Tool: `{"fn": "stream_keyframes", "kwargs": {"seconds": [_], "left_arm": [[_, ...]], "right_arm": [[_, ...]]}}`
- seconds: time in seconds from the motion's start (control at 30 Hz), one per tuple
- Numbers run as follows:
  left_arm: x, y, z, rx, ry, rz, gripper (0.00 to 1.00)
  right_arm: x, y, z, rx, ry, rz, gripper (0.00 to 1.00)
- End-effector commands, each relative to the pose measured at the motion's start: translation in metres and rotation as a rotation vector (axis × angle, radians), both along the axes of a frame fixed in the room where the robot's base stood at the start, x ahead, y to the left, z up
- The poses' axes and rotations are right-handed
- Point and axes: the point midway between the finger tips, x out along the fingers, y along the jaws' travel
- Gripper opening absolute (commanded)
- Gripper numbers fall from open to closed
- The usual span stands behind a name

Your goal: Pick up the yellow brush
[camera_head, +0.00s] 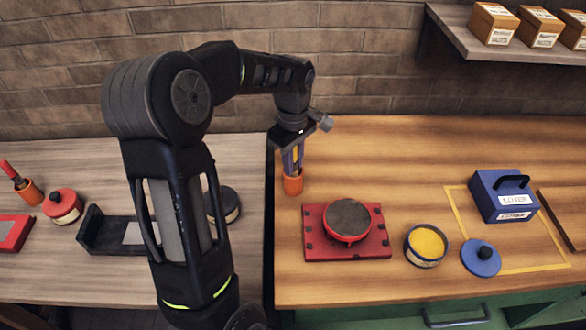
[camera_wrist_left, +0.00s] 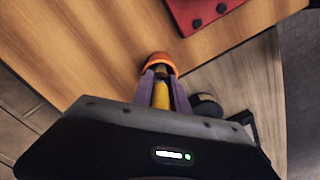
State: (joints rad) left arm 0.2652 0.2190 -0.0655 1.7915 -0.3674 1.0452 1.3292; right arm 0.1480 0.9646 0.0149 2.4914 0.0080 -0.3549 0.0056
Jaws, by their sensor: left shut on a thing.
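The yellow brush (camera_wrist_left: 161,95) stands upright between the fingers of my left gripper (camera_wrist_left: 160,85). In the head view my left gripper (camera_head: 292,160) points down, shut on the yellow brush (camera_head: 295,153). Just below the fingers is an orange cup (camera_head: 292,183) on the wooden table near its left edge; it also shows in the left wrist view (camera_wrist_left: 157,60). The brush's lower end is at or inside the cup; the fingers hide part of it, so I cannot tell if it touches the bottom. My right gripper does not show.
A red plate with a dark round disc (camera_head: 349,219), an open yellow tin (camera_head: 426,245), a blue lid (camera_head: 481,258) and a blue box (camera_head: 502,196) stand to the right. A dark gap separates the tables. A shelf with boxes (camera_head: 493,22) hangs at upper right.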

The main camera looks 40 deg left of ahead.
Motion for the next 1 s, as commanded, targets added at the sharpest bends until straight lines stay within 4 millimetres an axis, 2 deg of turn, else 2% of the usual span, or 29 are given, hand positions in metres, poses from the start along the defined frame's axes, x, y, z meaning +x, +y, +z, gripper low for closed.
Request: {"fn": "stream_keyframes", "kwargs": {"seconds": [0.6,0.77,1.0], "left_arm": [[0.001,0.000,0.004,0.001,-0.002,0.000,0.00],[0.001,0.000,0.024,0.001,-0.005,-0.001,0.00],[0.001,0.000,0.071,0.002,-0.006,-0.001,0.00]], "right_arm": [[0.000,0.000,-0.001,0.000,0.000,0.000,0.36],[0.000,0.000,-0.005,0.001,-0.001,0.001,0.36],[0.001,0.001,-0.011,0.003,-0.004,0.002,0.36]]}}
